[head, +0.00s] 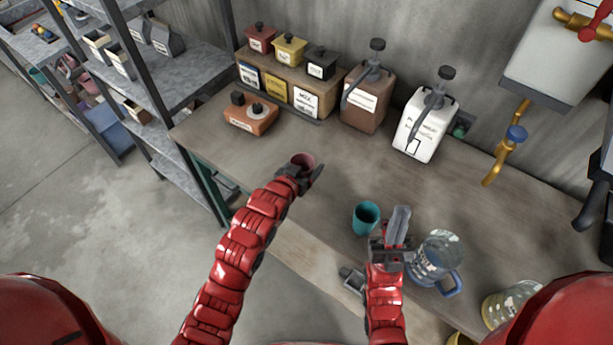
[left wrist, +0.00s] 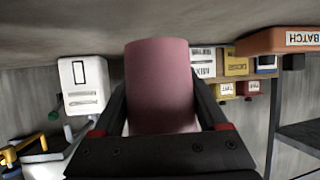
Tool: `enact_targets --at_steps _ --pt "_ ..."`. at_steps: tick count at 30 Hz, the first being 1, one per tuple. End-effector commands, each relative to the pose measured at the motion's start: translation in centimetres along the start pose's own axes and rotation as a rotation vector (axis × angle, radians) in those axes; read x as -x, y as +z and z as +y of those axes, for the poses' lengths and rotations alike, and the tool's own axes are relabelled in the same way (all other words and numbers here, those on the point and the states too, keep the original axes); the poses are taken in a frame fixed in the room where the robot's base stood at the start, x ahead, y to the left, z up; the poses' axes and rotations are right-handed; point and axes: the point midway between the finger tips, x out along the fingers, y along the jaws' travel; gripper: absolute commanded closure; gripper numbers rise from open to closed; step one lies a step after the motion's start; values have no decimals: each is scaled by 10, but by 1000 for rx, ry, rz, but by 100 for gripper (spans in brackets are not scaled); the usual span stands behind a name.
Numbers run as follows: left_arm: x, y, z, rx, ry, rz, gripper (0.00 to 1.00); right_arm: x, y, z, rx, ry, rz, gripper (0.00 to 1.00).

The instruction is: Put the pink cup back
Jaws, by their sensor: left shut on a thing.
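The pink cup (head: 303,160) is in my left gripper (head: 299,172), near the front-left part of the workbench in the head view. In the left wrist view the pink cup (left wrist: 160,85) fills the space between the two dark fingers (left wrist: 160,112), which are shut on it. That view looks upside down, with the bench top above. The cup's underside is hidden, so I cannot tell if it touches the bench. My right gripper (head: 397,228) is beside the teal cup (head: 366,217); its grey fingers point away from me, and whether they are apart is unclear.
The orange batch box (head: 250,113) stands left of the pink cup. Behind are a wooden rack (head: 273,78) with labelled boxes, a brown dispenser (head: 366,97) and a white dispenser (head: 424,122). A clear jug (head: 437,254) stands right of my right gripper. The bench middle is clear.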

Motion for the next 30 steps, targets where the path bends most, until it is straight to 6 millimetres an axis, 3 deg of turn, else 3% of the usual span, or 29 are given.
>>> enact_targets --at_steps 9,22,23,26,30 --pt "-19 42 0 -1 0 -4 80 12 2 -1 0 0 1 100" --pt "-23 48 0 0 0 0 80 17 3 -1 0 0 0 100" --pt "-22 47 0 0 0 0 21 16 3 -1 0 0 0 100" --pt "-22 47 0 0 0 0 3 15 2 -1 0 0 1 100" --pt "-22 47 0 0 0 0 0 15 2 -1 0 0 1 100"
